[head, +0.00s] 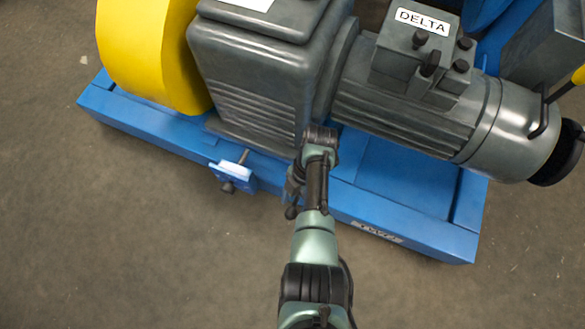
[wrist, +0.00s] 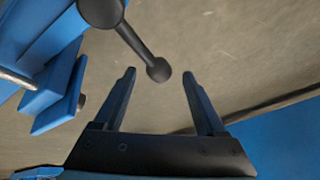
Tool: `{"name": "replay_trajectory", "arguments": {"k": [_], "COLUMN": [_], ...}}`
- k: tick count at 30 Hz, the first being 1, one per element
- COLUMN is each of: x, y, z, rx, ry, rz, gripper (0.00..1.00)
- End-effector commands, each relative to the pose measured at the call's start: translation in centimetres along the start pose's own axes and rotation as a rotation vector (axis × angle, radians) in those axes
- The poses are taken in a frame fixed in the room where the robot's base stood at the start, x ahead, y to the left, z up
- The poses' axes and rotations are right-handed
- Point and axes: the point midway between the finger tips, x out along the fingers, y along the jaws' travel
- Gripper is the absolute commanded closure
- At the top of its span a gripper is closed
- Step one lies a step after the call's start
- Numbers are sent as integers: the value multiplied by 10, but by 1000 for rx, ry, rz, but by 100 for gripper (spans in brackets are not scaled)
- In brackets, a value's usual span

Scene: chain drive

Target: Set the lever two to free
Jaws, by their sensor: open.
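The lever (wrist: 136,45) is a dark rod running from a round hub (wrist: 99,10) at the top of the wrist view down and right to a ball knob (wrist: 158,69). My gripper (wrist: 159,76) is open, with the knob showing between its two fingertips. I cannot tell whether either finger touches it; gaps show on both sides. In the head view my arm reaches to the front edge of the blue base (head: 410,232), and my gripper and the lever are mostly hidden or hard to tell apart there. A plate that seems to read "TWO" (head: 377,231) is on that edge.
A grey gearbox (head: 250,75) and a motor (head: 410,105) labelled DELTA stand on the base, close behind my arm. A yellow guard (head: 150,50) is at left. A blue bracket with a bolt (head: 232,175) juts from the front edge. The floor in front is clear.

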Motion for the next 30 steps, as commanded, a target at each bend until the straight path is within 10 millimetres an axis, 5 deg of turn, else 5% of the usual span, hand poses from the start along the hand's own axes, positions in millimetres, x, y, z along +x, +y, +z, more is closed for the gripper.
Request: {"name": "replay_trajectory", "arguments": {"k": [6, 13, 30], "x": [-56, -97, -111], "y": [-1, -1, -1], "z": [-2, -1, 0], "rx": [1, 0, 0], "ry": [-2, -2, 0], "rz": [2, 1, -1], "gripper": [27, 27, 27]}}
